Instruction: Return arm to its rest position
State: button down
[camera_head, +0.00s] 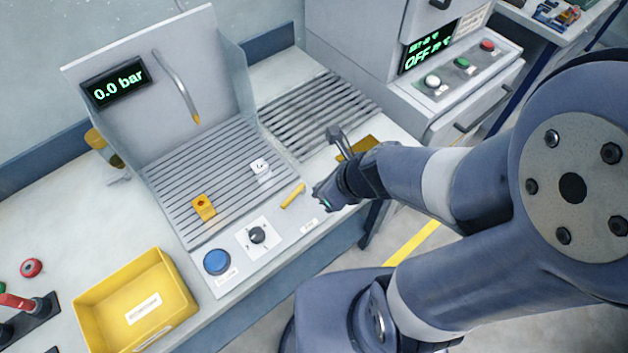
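My arm reaches in from the right, and its dark wrist is above the front edge of the bench, right of the slatted tray (215,165). What looks like my gripper (338,137) is a small grey shape just beyond the wrist, near the right-hand slatted rack (310,110). It is too small and partly hidden by the wrist to tell whether it is open or shut. I see nothing clearly held in it. A yellow block (204,207) and a small white block (260,166) are on the slatted tray, apart from my arm.
The booth has a "0.0 bar" display (115,82) and a hanging nozzle (178,88). A yellow bin (137,301) is at front left. A blue button (217,262) and black knob (257,235) line the front. A machine reading "OFF" (428,48) stands behind my arm.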

jog(key=shift+s+d+r, duration=0.25)
jog(key=shift+r, duration=0.2)
dwell(0.4)
